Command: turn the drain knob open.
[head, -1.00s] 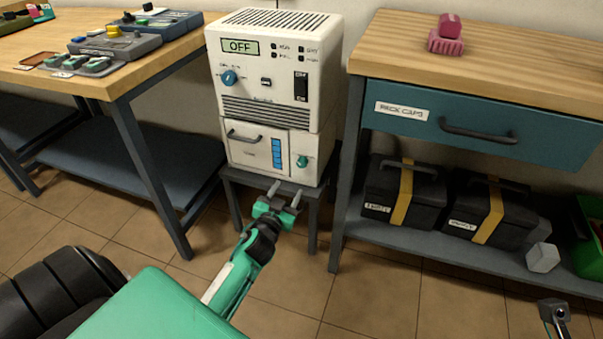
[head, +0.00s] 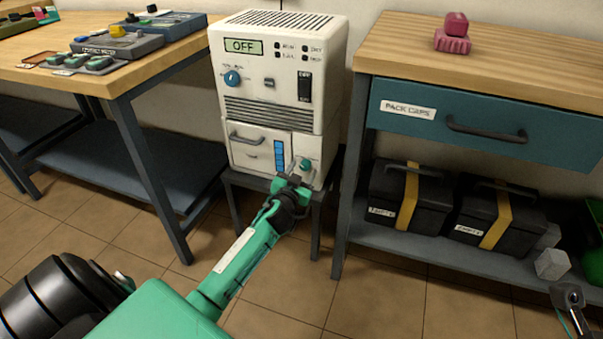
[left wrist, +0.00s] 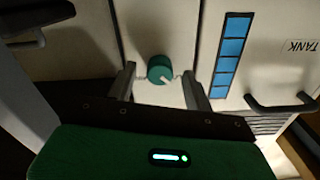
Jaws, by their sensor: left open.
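The drain knob (head: 306,165) is a small teal knob with a pale pointer mark, low on the right of the white machine's front (head: 314,146). In the left wrist view the knob (left wrist: 160,70) sits between the two fingertips of my left gripper (left wrist: 163,82), with a gap on both sides. My left gripper (head: 294,171) is open and close in front of the knob in the head view, partly overlapping it. The display (head: 243,46) reads OFF. My right gripper (head: 570,296) shows only in part at the lower right of the head view.
Beside the knob are a blue level strip (left wrist: 231,55) and a tank drawer with a dark handle (left wrist: 280,103). The machine stands on a low dark stand (head: 250,181) between two workbenches. The right bench has a teal drawer (head: 470,115), with black cases (head: 405,196) below.

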